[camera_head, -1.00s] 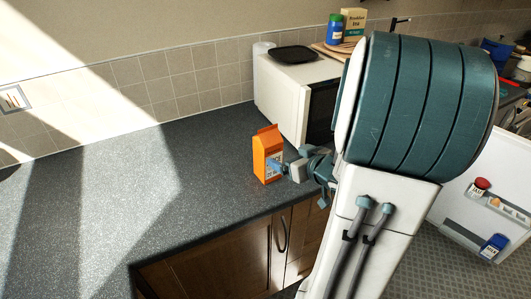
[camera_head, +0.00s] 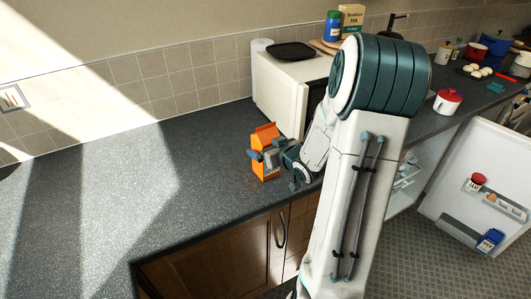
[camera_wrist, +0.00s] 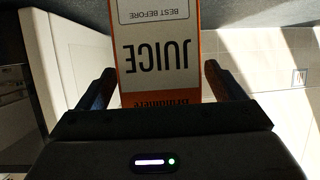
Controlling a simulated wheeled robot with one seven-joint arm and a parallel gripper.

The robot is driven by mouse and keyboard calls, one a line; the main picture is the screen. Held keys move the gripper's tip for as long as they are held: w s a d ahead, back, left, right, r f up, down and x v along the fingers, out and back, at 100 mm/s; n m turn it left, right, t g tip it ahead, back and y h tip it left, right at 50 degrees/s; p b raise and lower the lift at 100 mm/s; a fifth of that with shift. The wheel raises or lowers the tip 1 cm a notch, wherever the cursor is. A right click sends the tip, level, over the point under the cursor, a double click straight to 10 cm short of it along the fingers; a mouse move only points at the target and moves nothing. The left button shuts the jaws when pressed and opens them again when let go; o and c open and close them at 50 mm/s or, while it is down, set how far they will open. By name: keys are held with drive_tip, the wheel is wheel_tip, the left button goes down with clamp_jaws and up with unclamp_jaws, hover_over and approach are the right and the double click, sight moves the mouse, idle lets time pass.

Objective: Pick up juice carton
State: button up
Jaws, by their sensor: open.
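An orange juice carton (camera_head: 264,135) stands upright on the dark counter, in front of the white microwave. In the wrist view the carton (camera_wrist: 160,50) appears upside down, with the word JUICE on its pale label. My gripper (camera_head: 262,158) is at the carton's near side in the head view and covers part of it. In the wrist view my gripper (camera_wrist: 158,85) is open, one finger on each side of the carton, with a gap showing beside the fingers. Whether either finger touches it I cannot tell.
The microwave (camera_head: 280,88) stands right behind the carton, with a black pan (camera_head: 291,51) on top. The counter (camera_head: 120,190) to the left is clear and partly sunlit. A red-lidded pot (camera_head: 447,103) stands farther right. An open white door (camera_head: 480,185) juts out at the right.

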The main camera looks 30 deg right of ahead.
drive_tip(key=shift+w+a+f, duration=0.1)
drive_tip(key=shift+w+f, duration=0.15)
drive_tip(key=shift+w, duration=0.35)
drive_tip(key=c, duration=1.2)
drive_tip(key=shift+r, duration=0.1)
drive_tip(key=c, duration=0.4)
drive_tip(key=shift+o, duration=0.2)
